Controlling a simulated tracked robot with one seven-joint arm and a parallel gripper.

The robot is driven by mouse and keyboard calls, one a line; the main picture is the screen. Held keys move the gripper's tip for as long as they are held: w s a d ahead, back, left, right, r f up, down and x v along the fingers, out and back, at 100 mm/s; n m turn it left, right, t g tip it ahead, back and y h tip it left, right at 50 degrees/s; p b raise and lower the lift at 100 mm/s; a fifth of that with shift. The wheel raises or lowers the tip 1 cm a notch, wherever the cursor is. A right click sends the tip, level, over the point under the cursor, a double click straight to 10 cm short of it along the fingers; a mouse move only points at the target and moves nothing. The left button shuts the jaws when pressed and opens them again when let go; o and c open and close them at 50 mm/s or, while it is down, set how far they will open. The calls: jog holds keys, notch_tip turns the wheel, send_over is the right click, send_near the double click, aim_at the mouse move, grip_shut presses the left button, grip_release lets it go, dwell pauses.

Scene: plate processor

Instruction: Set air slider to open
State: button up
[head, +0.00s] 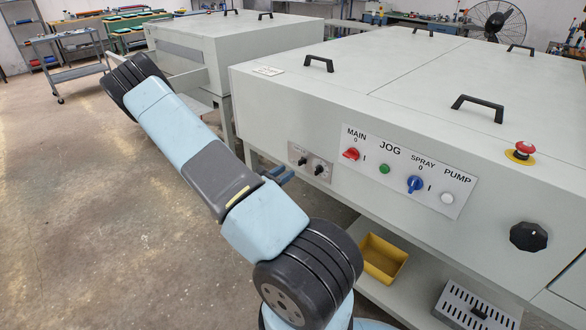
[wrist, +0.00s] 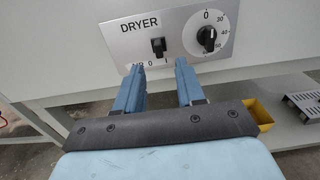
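My gripper (wrist: 157,72) is open and empty in the wrist view. Its two blue fingers stand apart, pointing at the lower part of the DRYER panel (wrist: 125,35). A black switch (wrist: 158,47) is on the panel, with the marks 0 and 1 below it. The left fingertip partly covers lettering left of the 0, which seems to read AIR. I cannot make out a separate air slider. In the head view the panel (head: 294,150) is small, and my gripper (head: 285,177) is just below and in front of it. I cannot tell whether the fingers touch it.
A round black timer dial (wrist: 207,37) is right of the switch. A larger panel (head: 440,204) with knobs and buttons, a red emergency button (head: 521,152) and a black knob (head: 528,236) are farther right. A yellow bin (head: 382,258) sits on the lower shelf. Open floor is left.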

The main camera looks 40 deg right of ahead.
jog(key=a, duration=0.6)
jog(key=shift+s, duration=0.25)
jog(key=s+a+r+m+t+y, duration=0.1)
jog(key=s+a+r+m+y, duration=0.5)
jog(key=r, duration=0.7)
jog(key=s+a+r+m+t+y, duration=0.2)
jog(key=s+a+r+m+y, duration=0.4)
jog(key=a+r, duration=0.4)
jog(key=s+a+r+m+t+y, duration=0.1)
jog(key=s+a+r+m+y, duration=0.5)
jog(key=r, duration=1)
jog(key=s+a+m, duration=0.1)
jog(key=a, duration=0.2)
jog(key=shift+s+r, duration=0.2)
jog(key=shift+s, duration=0.05)
dwell(1.4)
